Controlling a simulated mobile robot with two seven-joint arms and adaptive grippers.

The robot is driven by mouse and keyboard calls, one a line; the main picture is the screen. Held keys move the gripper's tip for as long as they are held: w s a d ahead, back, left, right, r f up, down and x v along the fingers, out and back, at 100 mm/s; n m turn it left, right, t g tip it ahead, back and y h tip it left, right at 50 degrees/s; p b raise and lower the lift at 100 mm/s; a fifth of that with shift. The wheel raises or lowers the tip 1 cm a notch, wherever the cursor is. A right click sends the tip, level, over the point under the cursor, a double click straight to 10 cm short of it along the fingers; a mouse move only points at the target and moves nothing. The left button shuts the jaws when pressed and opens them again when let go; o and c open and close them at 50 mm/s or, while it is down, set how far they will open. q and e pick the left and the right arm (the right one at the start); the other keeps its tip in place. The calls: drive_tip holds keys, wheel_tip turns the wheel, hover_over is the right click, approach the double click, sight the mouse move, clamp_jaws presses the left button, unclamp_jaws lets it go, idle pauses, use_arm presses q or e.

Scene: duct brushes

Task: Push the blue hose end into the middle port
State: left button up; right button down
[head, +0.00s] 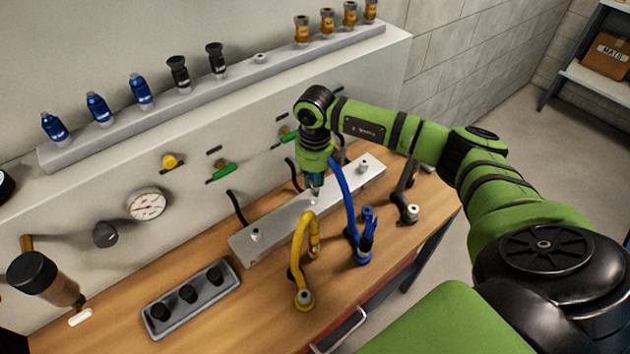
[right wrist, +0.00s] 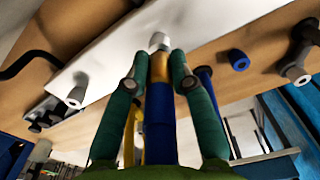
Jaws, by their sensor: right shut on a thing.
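The blue hose (head: 345,190) rises from the worktop into my right gripper (head: 316,180), which is shut on its end. In the right wrist view, my gripper's fingers (right wrist: 158,72) flank the blue hose end (right wrist: 160,115), with its brass-coloured tip pointing at the middle port (right wrist: 159,42). The tip lines up with the port and appears to meet it; I cannot tell whether it is inside. In the head view the middle port (head: 313,201) is partly hidden under the gripper, on a long pale block (head: 282,222). My left gripper is not in view.
A yellow hose (head: 299,245) stands in front of the block, close to the blue hose's base. A grey tray (head: 190,296) with black pieces lies left. A dark stand (head: 406,200) is right of the block. The panel wall with valves is close behind.

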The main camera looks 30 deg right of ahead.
drive_tip(key=shift+f+b, duration=0.4)
drive_tip(key=shift+f, duration=0.1)
idle(0.3)
drive_tip(key=c, duration=1)
unclamp_jaws()
wheel_tip(320, 180, up, 12)
drive_tip(key=shift+r, duration=0.1)
